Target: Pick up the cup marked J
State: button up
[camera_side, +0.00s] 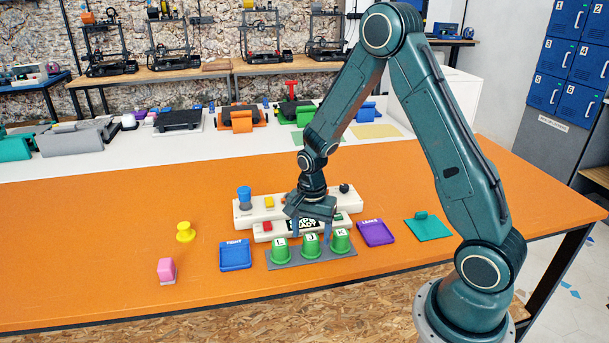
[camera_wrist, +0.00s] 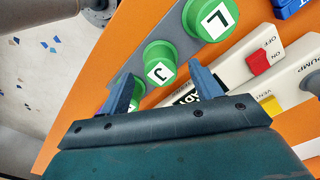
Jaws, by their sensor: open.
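The cup marked J (camera_side: 310,249) is green with a white lettered top and stands in the middle of a row of three on a grey mat (camera_side: 292,263). In the wrist view the J cup (camera_wrist: 160,62) shows just past the gap between my fingertips. My gripper (camera_side: 312,231) is open and empty, pointing down above and slightly behind the J cup. It also shows in the wrist view (camera_wrist: 161,72), one finger on each side. The cup marked L (camera_side: 280,251) stands left of J and the cup marked K (camera_side: 340,242) right of it.
A blue tray (camera_side: 235,257) is at left, a purple tray (camera_side: 376,234) at right. A pink block (camera_side: 166,271) and yellow knob (camera_side: 185,232) stand farther left.

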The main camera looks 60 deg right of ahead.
aim_at(311, 237)
jog(key=shift+f, duration=1.7)
jog(key=c, duration=1)
